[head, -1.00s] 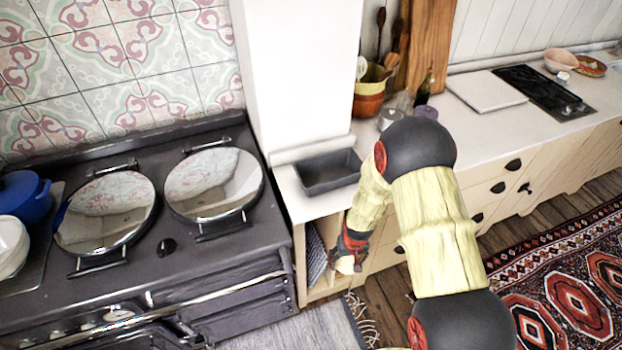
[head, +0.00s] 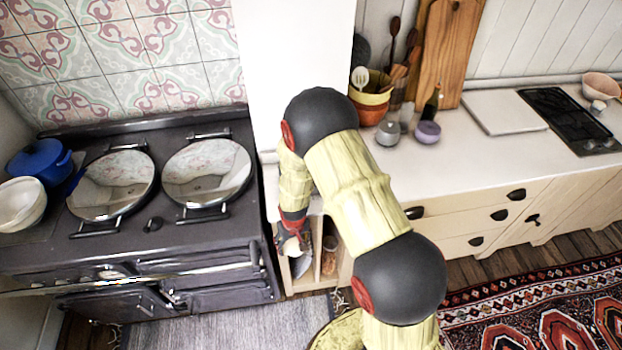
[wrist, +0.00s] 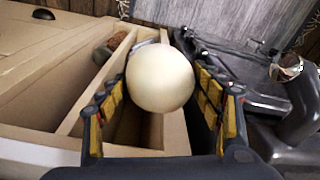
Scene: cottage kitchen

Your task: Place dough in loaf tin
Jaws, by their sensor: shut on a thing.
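The dough (wrist: 160,78) is a smooth, pale ball. In the wrist view my gripper (wrist: 160,92) is shut on it, with one finger on each side. In the head view my gripper (head: 293,243) is low in front of the counter's left end, beside the stove, and the dough shows there only as a small pale patch. The loaf tin is not visible now; my arm covers the part of the counter beside the white wall column.
Open shelf compartments (wrist: 92,88) lie below the gripper. The dark stove (head: 150,235) stands to the left.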

